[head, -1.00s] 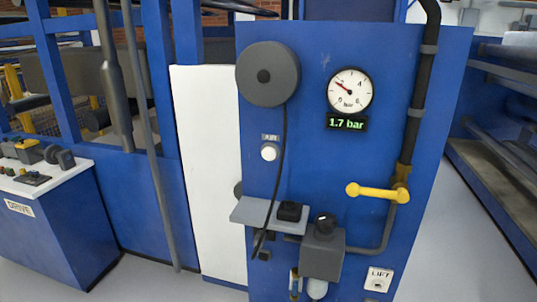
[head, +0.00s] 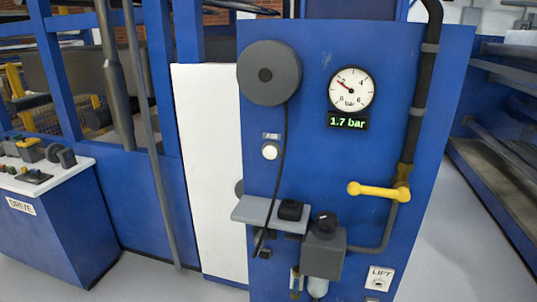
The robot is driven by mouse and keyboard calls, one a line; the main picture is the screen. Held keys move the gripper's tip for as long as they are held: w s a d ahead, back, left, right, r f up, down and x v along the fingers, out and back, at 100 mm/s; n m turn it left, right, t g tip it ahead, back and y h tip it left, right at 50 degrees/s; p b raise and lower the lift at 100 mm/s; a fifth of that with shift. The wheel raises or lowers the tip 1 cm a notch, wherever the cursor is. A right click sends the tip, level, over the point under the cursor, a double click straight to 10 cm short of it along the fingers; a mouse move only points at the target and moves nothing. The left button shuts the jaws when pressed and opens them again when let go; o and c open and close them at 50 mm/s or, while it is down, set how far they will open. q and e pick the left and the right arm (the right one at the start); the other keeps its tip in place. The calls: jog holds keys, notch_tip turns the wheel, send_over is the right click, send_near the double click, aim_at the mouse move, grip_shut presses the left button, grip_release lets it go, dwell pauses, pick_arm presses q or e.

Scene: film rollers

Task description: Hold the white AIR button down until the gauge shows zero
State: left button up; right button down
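The white AIR button (head: 270,152) is a small round knob on the blue panel (head: 335,175), just below its AIR label. The round gauge (head: 351,91) is up and to the right of it, with a red needle pointing to the upper left. The green readout (head: 347,122) under the gauge reads 1.7 bar. Nothing touches the button. Neither of my grippers shows in the head view.
A yellow lever (head: 378,191) sticks out on the panel's right side by a dark pipe. A grey shelf (head: 268,213) with a black block juts out below the button. A dark cable hangs from the grey reel (head: 269,73) close to the button's right.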

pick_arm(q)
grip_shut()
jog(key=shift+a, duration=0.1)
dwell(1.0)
